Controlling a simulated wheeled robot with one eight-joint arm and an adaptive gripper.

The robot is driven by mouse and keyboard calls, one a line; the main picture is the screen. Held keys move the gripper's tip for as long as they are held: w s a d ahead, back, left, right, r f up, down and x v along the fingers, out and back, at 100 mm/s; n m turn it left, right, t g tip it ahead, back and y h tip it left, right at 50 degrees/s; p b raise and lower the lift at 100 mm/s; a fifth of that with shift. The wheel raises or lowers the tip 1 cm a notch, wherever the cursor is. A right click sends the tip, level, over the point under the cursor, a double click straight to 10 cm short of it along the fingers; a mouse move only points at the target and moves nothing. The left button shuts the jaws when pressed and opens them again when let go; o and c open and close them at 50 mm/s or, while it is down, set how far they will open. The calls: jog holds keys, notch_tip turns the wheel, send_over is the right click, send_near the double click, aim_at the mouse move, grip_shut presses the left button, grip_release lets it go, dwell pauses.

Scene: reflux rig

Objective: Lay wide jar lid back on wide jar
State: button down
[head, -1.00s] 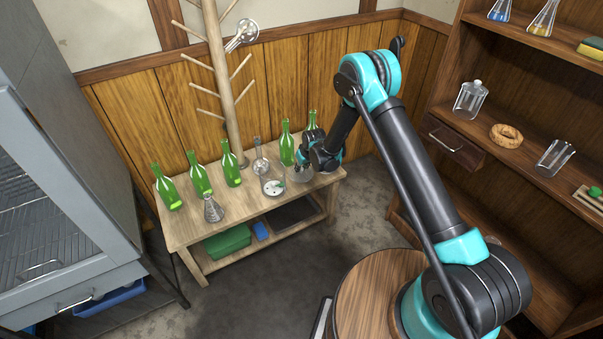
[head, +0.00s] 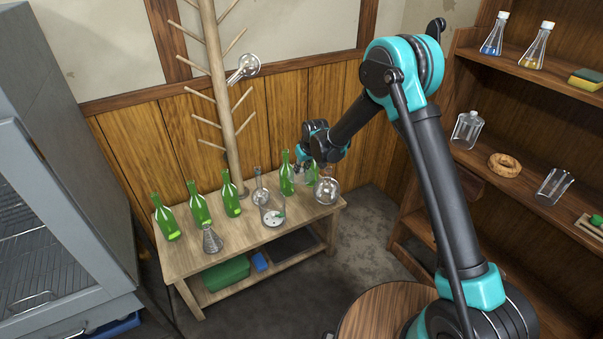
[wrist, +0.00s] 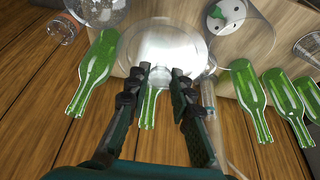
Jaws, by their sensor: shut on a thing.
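The wide jar (head: 272,214) is a clear glass vessel with a white holed disc and a small green piece inside. It stands open near the front edge of the low wooden table, and shows at the top right of the wrist view (wrist: 240,32). My gripper (head: 304,163) is over the back right of the table, to the right of and behind the jar. In the wrist view my gripper (wrist: 162,76) is shut on the wide jar lid (wrist: 165,45), a clear round glass piece. The grip point is partly hidden, and the lid is hard to make out in the head view.
Several green bottles (head: 199,210) line the table's back edge, one (wrist: 97,72) close beside my gripper. A round glass flask (head: 327,188) stands at the right end, another narrow-necked one (head: 260,190) behind the jar, and a conical flask (head: 212,239) left. A wooden peg rack (head: 222,90) rises behind.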

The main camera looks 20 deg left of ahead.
aim_at(302, 170)
dwell(0.3)
jog(key=shift+r, duration=2)
